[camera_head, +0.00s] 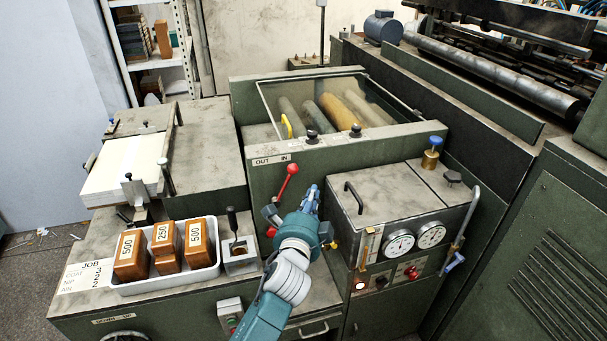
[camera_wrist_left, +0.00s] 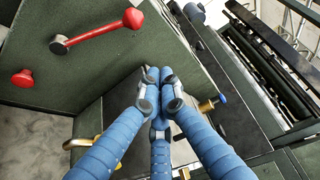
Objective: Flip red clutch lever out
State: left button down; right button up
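The red clutch lever (camera_head: 286,183) is on the green front panel, under the OUT IN label (camera_head: 271,160). Its ball end points up and to the right, just past the IN side. The lever also shows in the left wrist view (camera_wrist_left: 95,33), with its ball at the right and its dark pivot at the left. My left gripper (camera_head: 312,190) is right of the lever and apart from it. In the left wrist view its blue fingers (camera_wrist_left: 155,75) come together at the tips, with nothing seen between them. My right gripper is not in view.
A red knob (camera_wrist_left: 22,78) sits below the lever pivot. The grey gauge box (camera_head: 390,200) with two dials stands close right of my gripper. A white tray (camera_head: 165,283) with numbered wooden blocks lies at lower left. A yellow handle (camera_head: 286,125) is above the panel.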

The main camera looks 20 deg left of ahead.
pick_arm(q)
jog(key=shift+w, duration=0.1)
jog(key=w+a, duration=0.1)
jog(key=w, duration=0.9)
jog(key=s+a+p, duration=0.1)
jog(key=a, duration=0.1)
jog(key=s+a+p, duration=0.1)
jog(key=p, duration=0.1)
jog(key=shift+a+f, duration=0.1)
jog(key=shift+a, duration=0.25)
